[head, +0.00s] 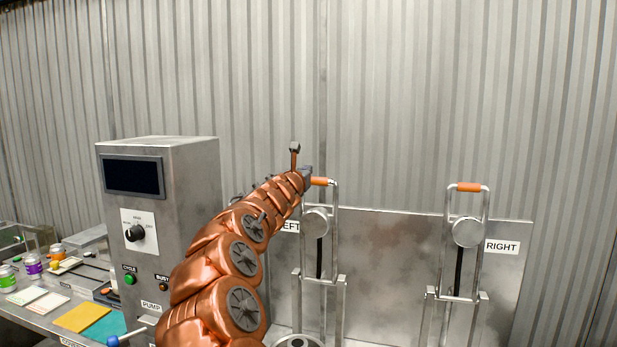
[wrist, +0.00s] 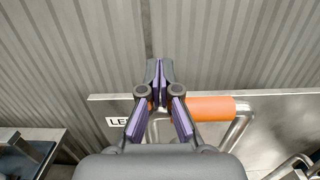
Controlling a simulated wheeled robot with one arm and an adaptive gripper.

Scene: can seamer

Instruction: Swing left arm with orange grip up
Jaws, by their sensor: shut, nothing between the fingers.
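The left arm is a metal loop frame (head: 335,245) with an orange grip (head: 320,181) across its top, standing up in front of the steel panel beside the partly hidden LEFT label (head: 290,227). In the head view my copper arm hides part of the panel's left side.
The right arm (head: 460,245) with its own orange grip (head: 469,187) stands upright by the RIGHT label (head: 501,247). A grey control cabinet (head: 180,200) with a dark screen and knob stands left. A bench (head: 40,315) with cans and coloured mats lies far left.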

